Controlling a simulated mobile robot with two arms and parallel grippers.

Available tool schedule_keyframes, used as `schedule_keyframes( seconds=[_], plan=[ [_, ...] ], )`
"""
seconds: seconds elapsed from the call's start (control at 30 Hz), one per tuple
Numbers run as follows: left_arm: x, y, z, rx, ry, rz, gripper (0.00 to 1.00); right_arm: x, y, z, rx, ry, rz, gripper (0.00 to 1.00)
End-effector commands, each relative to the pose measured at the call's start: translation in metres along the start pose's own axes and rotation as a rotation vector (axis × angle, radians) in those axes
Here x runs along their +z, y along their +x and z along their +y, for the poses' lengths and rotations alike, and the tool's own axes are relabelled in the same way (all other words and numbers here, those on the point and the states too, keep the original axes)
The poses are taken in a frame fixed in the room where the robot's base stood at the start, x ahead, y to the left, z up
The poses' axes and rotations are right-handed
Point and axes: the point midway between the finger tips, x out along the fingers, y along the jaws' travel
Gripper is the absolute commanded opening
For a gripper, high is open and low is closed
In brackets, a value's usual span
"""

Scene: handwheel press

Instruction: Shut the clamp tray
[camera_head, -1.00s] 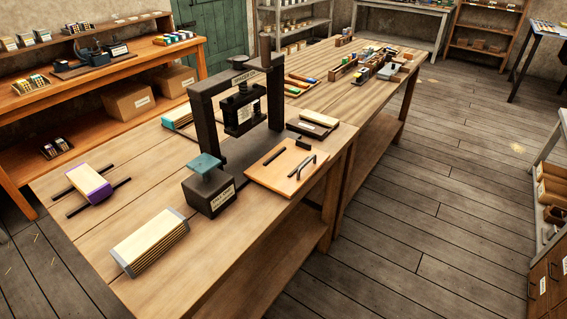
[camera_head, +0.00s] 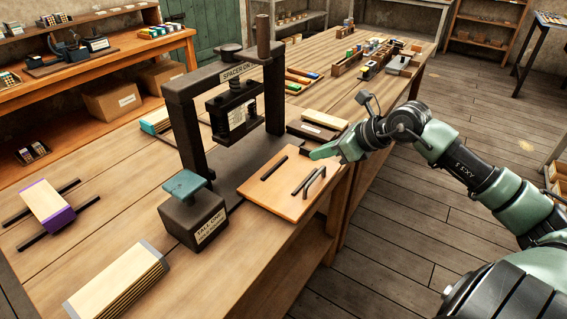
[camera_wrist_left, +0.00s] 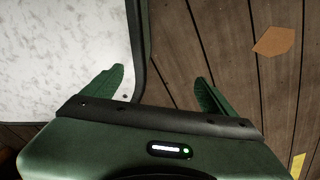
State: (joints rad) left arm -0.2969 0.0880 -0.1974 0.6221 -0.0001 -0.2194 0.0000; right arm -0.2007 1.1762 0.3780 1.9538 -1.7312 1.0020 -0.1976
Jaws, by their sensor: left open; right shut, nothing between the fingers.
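The clamp tray (camera_head: 270,193), a flat orange-brown wooden board with a dark bar and a dark handle (camera_head: 314,183), sticks out in front of the black handwheel press (camera_head: 181,110) towards the bench edge. My right gripper (camera_head: 312,153) is shut and empty. In the head view it shows just above the tray's far right corner, beyond the handle; whether it touches anything I cannot tell. My left gripper (camera_wrist_left: 159,77) is open and empty in the left wrist view, over the floor and the edge of a white speckled surface. It is not in the head view.
A dark block with a teal top (camera_head: 192,213) stands left of the tray. A layered pale wood block (camera_head: 118,281) lies at the near left. A dark block with a pale top (camera_head: 321,122) lies behind the tray. The floor (camera_head: 415,238) right of the bench is clear.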

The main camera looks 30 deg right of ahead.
Motion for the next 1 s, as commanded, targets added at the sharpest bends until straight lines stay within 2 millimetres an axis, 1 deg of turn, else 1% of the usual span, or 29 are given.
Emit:
schedule_keyframes(
  seconds=[0.03,0.2,0.37,0.5,0.7,0.83,1.0],
  plan=[
    [0.005,0.008,0.002,0.002,0.000,-0.006,0.87,-0.002,0.009,-0.001,-0.002,-0.001,-0.001,0.00],
    [0.012,0.009,0.009,0.010,-0.002,-0.017,0.87,0.001,0.032,-0.001,0.000,0.003,-0.005,0.00],
    [0.009,0.007,0.013,0.015,-0.003,-0.013,0.87,0.002,0.056,-0.001,0.001,0.007,-0.007,0.00],
    [0.005,0.008,0.012,0.014,-0.002,-0.008,0.87,0.002,0.083,0.000,0.003,0.008,-0.008,0.00],
    [0.001,0.006,0.011,0.013,-0.001,-0.001,0.87,0.007,0.110,0.000,0.002,0.008,-0.005,0.00],
    [0.001,0.007,0.010,0.012,-0.001,0.000,0.87,0.009,0.119,0.000,0.001,0.007,-0.004,0.00],
    [0.001,0.007,0.008,0.009,0.000,-0.001,0.87,0.009,0.122,0.000,0.000,0.005,-0.002,0.00]
  ],
)
